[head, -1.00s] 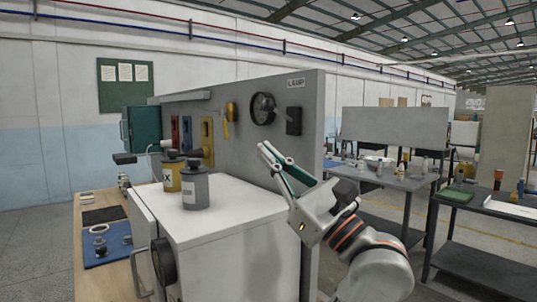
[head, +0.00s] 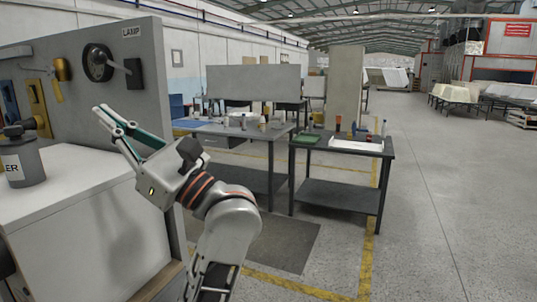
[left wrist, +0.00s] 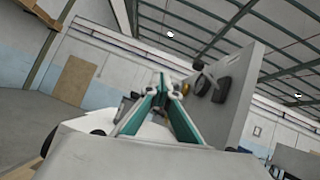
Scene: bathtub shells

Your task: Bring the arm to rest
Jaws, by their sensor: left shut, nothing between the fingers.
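My left gripper (head: 101,109) is shut and empty, its two green-lined fingers close together. It is raised in front of the grey panel (head: 156,70) marked LAMP, above the white cabinet top (head: 75,185). The fingers point up and to the left in the head view. In the left wrist view the gripper's fingertips (left wrist: 160,76) meet ahead, with the panel (left wrist: 240,95) to their right. My right gripper is in neither view.
A grey pot (head: 24,165) stands on the cabinet at the left. The panel carries a round black dial (head: 97,62) and a yellow fitting (head: 62,69). Dark work tables (head: 340,195) stand behind the arm. The floor (head: 440,200) at the right is clear.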

